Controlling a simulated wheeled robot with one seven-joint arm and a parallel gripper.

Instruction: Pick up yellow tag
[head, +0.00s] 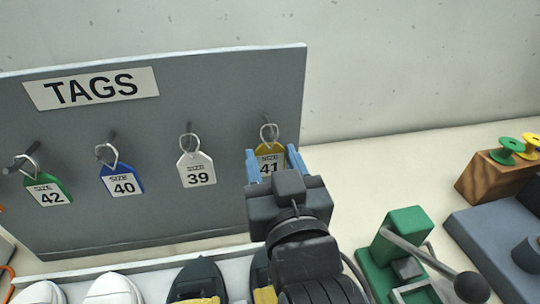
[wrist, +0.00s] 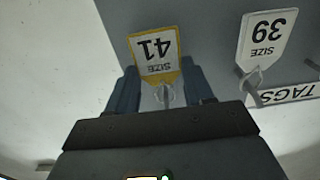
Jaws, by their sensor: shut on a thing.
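The yellow tag (head: 269,151), marked size 41, is at the right end of the grey tag board (head: 228,98). Its ring is at the rightmost peg, and I cannot tell whether the ring still hangs on it. My gripper (head: 274,158) is in front of the board with its blue fingers on both sides of the tag, shut on it. In the wrist view the yellow tag (wrist: 155,52) appears upside down, between and beyond the fingers of my gripper (wrist: 160,88). The lower part of the tag is hidden in the head view.
White tag 39 (head: 197,170), blue tag 40 (head: 122,178) and green tag 42 (head: 49,190) hang to the left. Shoes (head: 113,289) stand below the board. A green lever press (head: 405,240) and a wooden block with spools (head: 492,174) are at the right.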

